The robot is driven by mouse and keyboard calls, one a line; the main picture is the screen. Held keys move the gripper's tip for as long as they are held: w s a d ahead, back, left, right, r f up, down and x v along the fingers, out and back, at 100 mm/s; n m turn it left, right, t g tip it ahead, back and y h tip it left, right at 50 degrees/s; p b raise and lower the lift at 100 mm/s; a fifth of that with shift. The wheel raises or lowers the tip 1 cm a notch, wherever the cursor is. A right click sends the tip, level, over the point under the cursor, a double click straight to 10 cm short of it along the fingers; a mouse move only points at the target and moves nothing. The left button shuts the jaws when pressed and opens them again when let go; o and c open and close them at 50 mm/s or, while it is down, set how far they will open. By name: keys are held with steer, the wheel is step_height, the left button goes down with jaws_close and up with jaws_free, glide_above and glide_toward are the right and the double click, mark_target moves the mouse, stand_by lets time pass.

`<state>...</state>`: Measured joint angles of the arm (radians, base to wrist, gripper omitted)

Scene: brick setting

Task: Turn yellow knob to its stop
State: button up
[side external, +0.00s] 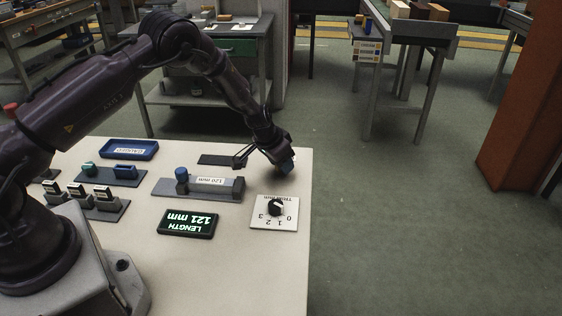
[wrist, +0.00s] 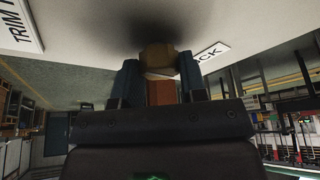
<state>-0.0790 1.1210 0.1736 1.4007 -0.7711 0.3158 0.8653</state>
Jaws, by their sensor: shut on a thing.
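The yellow knob (wrist: 157,56) shows tan-yellow in the wrist view, against the pale tabletop. My gripper (wrist: 158,72) has its two blue fingers on either side of the knob and is shut on it. A brown-orange part (wrist: 160,92) shows between the fingers; I cannot tell what it belongs to. In the side view my gripper (side external: 287,164) is low at the table's right edge, and it hides the knob there. How far the knob is turned cannot be seen.
A white trim plate (side external: 288,221) with a black dial (side external: 276,207) lies nearer the camera. A grey fixture (side external: 210,195) labelled 120 mm and a length display (side external: 187,223) reading 121 mm are left of it. A blue tray (side external: 129,150) sits farther left. The floor is right of the table.

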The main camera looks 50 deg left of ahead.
steer(key=n+y, duration=0.1)
steer(key=n, duration=0.3)
steer(key=shift+d+y, duration=0.15)
steer(key=shift+y, duration=0.25)
steer(key=n, duration=0.2)
steer(key=n+g+y, duration=0.1)
steer(key=n, duration=0.1)
steer(key=shift+n+y, duration=0.3)
steer(key=shift+n, duration=0.1)
steer(key=n, duration=0.2)
steer(key=n+g+y, duration=0.1)
steer(key=n, duration=0.1)
steer(key=shift+w+n+g, duration=0.1)
steer(key=shift+n+g, duration=1)
steer(key=shift+n, duration=1.3)
steer(key=o, duration=0.9)
steer(key=v, duration=1.3)
steer(key=shift+w+d, duration=0.15)
steer(key=shift+d, duration=0.05)
